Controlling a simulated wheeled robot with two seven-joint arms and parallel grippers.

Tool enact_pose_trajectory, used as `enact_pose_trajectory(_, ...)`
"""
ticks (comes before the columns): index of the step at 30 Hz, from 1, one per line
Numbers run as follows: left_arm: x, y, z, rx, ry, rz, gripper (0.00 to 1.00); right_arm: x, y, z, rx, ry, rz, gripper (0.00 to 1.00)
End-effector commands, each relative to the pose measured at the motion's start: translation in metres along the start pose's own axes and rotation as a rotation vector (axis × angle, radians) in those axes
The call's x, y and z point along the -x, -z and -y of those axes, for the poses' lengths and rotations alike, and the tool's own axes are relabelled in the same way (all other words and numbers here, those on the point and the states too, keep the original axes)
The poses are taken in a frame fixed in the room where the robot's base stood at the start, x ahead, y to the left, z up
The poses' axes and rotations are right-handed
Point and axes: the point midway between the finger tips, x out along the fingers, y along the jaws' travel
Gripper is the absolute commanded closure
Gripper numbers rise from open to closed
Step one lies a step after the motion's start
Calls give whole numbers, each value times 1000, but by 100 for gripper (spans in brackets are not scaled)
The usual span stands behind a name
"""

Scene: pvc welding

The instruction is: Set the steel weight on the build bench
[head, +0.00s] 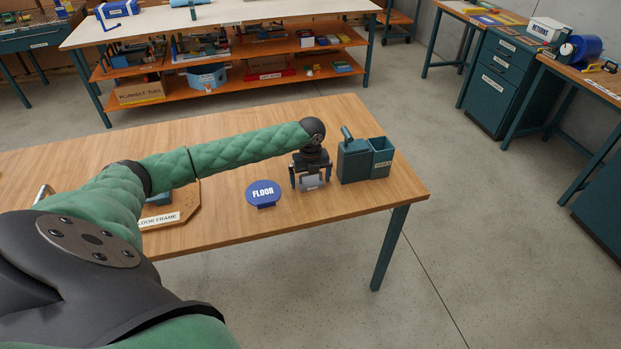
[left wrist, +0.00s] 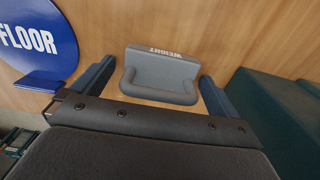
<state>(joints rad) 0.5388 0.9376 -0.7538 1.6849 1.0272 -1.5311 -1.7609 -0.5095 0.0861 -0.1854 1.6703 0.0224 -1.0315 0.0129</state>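The steel weight (left wrist: 160,74) is a grey block with a rounded handle and a "WEIGHT" label. It stands on a wooden bench (head: 230,130), and in the head view it shows (head: 311,183) partly hidden by my gripper. My left gripper (head: 308,182) points down over the weight near the bench's right end. In the left wrist view its two fingers (left wrist: 155,85) stand apart on either side of the weight, with a gap at each side. My right gripper is not in view.
A round blue "FLOOR" sign (head: 263,194) stands just left of the weight. A dark green two-part container (head: 365,158) stands close on the right. A "FLOOR FRAME" board (head: 182,212) lies further left. A white-topped shelf bench (head: 230,22) stands behind.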

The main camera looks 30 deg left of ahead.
Motion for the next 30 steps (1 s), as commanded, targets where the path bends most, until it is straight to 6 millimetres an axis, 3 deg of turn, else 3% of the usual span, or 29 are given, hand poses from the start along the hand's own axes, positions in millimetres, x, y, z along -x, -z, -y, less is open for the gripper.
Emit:
enact_pose_trajectory(10,12,-1,0,1,1,2,1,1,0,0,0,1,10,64)
enact_pose_trajectory(21,80,-1,1,0,3,3,1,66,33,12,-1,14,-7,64)
enact_pose_trajectory(30,117,0,0,0,1,0,1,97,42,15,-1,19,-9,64)
